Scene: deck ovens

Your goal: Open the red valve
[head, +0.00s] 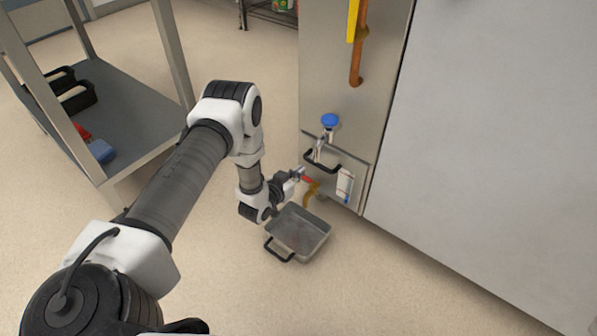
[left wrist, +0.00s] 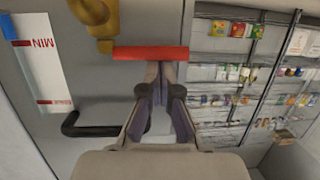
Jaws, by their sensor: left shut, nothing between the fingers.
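The red valve handle (head: 309,181) is a short red bar on a brass-yellow pipe (head: 312,195) low on the metal oven panel. My left gripper (head: 299,174) is at the handle, with its fingers shut and nothing held between them. In the left wrist view the red handle (left wrist: 150,53) lies crosswise just ahead of the shut fingertips (left wrist: 163,68). I cannot tell whether the tips touch it. The brass-yellow valve body (left wrist: 100,22) is at the handle's left end there. My right gripper is not in view.
A metal pan (head: 300,235) sits on the floor under the valve. A blue knob (head: 330,121), a black handle (head: 322,161) and a level gauge (head: 345,184) are on the panel. A metal table (head: 125,115) stands at left.

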